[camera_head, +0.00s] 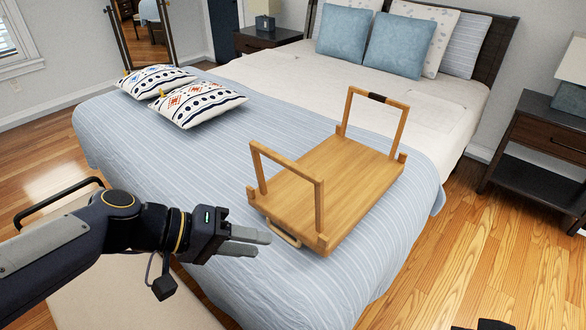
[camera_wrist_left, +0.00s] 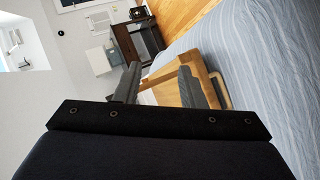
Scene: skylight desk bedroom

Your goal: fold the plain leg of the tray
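The wooden tray (camera_head: 345,180) lies upside down on the bed with both U-shaped legs standing up. The plain leg (camera_head: 290,167) is at the near end and upright. The other leg (camera_head: 402,127), at the far end, has a black patch on its top bar. A handle (camera_head: 284,234) shows at the tray's near edge. My left gripper (camera_head: 256,243) is left of the near end, apart from the tray and empty. In the left wrist view its fingers (camera_wrist_left: 163,86) are spread, with part of the wooden tray (camera_wrist_left: 189,90) visible beyond them. My right gripper's fingers are not seen.
The bed's striped blue cover (camera_head: 175,145) is clear around the tray. Two patterned cushions (camera_head: 200,103) lie at the back left. A nightstand (camera_head: 540,145) stands at the right, with open wooden floor (camera_head: 480,235) in front of it.

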